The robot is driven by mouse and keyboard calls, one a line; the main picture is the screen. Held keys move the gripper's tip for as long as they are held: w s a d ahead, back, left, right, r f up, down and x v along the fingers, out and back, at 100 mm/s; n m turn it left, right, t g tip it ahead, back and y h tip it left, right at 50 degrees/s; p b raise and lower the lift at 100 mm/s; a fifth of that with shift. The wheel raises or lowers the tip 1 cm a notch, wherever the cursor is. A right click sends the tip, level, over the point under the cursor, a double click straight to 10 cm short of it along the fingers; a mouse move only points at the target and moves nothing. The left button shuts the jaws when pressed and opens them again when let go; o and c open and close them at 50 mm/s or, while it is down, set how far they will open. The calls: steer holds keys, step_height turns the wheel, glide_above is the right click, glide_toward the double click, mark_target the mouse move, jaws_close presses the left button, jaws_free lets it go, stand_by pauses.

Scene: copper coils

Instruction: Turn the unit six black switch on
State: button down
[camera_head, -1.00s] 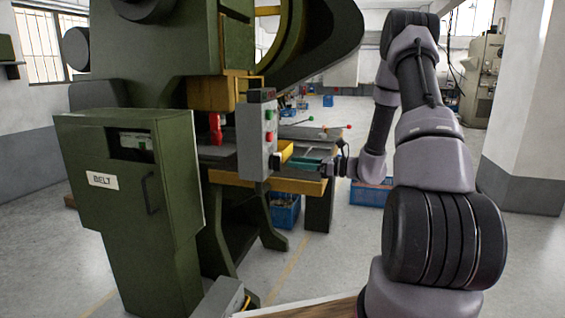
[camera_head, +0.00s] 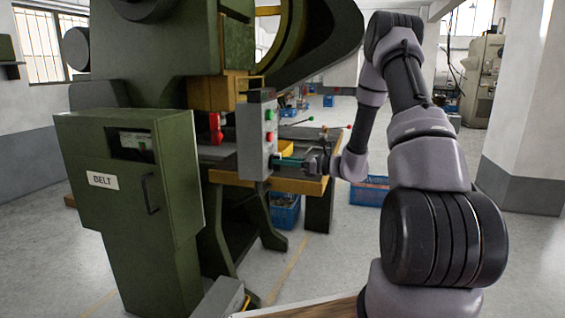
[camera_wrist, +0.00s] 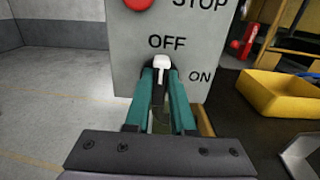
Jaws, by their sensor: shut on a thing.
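The grey control box (camera_head: 257,138) hangs at the front of the green press. Its face in the wrist view (camera_wrist: 205,50) reads STOP, OFF and ON. A switch (camera_wrist: 161,62) sits just under OFF; its visible tip looks pale and points up towards OFF, while ON is to its lower right. My gripper (camera_wrist: 161,76) has its two teal fingers on either side of the switch and is shut on it. The fingers hide the switch's lower part. In the head view my gripper (camera_head: 284,162) reaches the box from the right. No unit number is readable.
A red button (camera_wrist: 138,3) is above the switch. A yellow bin (camera_wrist: 275,93) stands to the right of the box. The green belt cabinet (camera_head: 125,210) is at the left, and blue crates (camera_head: 285,210) stand on the floor below.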

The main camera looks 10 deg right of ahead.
steer(key=shift+m, duration=0.3)
steer(key=shift+w+d+f+m, duration=0.1)
steer(key=shift+f+m, duration=0.05)
steer(key=shift+m, duration=2.7)
steer(key=shift+w+d+f+m, duration=0.1)
steer(key=shift+f+m, duration=0.05)
steer(key=shift+m, duration=2.75)
steer(key=shift+w+d+f+m, duration=0.1)
steer(key=shift+f+m, duration=0.05)
steer(key=shift+m, duration=2.7)
steer(key=c, duration=0.8)
jaws_free()
steer(key=shift+o, duration=0.2)
